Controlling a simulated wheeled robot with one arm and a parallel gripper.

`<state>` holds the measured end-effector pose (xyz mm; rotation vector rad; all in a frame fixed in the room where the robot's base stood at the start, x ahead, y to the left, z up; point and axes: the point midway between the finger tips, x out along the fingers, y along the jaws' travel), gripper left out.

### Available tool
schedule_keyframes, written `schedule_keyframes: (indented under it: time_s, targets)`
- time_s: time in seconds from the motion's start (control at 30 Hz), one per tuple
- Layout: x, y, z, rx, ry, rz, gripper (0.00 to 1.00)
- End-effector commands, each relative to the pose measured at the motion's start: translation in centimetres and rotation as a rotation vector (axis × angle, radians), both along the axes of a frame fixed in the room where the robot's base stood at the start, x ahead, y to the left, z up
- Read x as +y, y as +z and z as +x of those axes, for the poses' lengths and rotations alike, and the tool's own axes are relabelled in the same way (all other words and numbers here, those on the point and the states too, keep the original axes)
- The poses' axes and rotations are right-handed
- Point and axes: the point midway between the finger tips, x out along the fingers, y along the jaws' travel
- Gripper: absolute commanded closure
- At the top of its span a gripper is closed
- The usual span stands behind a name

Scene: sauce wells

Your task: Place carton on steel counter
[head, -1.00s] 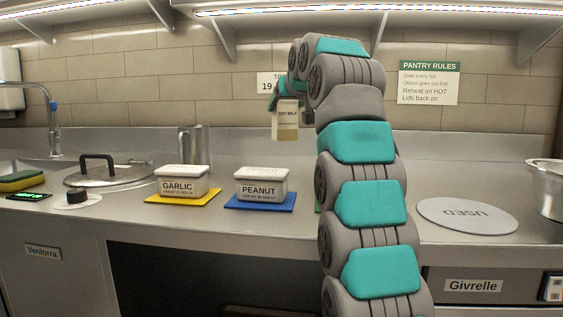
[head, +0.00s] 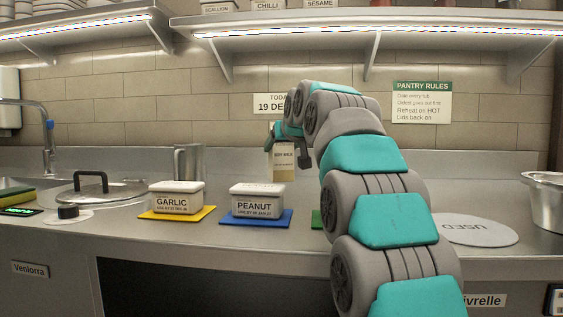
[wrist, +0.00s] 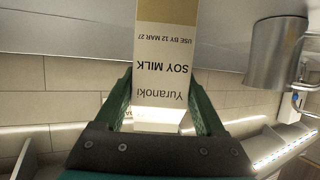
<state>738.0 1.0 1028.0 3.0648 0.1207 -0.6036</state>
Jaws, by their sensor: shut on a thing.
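The carton is a cream and tan soy milk carton (head: 282,163), upright at the back of the steel counter (head: 115,222), behind the peanut tub. In the wrist view the carton (wrist: 165,60) shows its SOY MILK label upside down, between the two green fingers. My gripper (head: 285,143) is shut on its upper part; it also shows in the wrist view (wrist: 162,95). The carton's base is close to the counter surface, but I cannot tell whether it touches.
A garlic tub (head: 177,197) on a yellow mat and a peanut tub (head: 257,200) on a blue mat stand in front. A green mat (head: 316,219) is mostly behind my arm. A metal cylinder (head: 189,163) stands left of the carton. A USED disc (head: 475,230) lies right.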

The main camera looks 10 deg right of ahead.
Motion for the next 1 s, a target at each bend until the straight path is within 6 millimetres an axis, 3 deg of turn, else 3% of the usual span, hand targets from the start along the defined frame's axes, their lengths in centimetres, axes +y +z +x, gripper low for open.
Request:
schedule_keyframes:
  time_s: [0.33,0.83,0.87,1.0]
  targets:
    - [0.0,-3.0,-0.1,0.004,0.001,0.001,1.00]
    - [0.0,-3.8,-0.1,0.000,0.000,0.000,1.00]
    - [0.0,-3.8,0.0,0.001,0.000,0.000,0.26]
    - [0.0,-3.8,0.0,0.001,0.000,0.000,0.10]
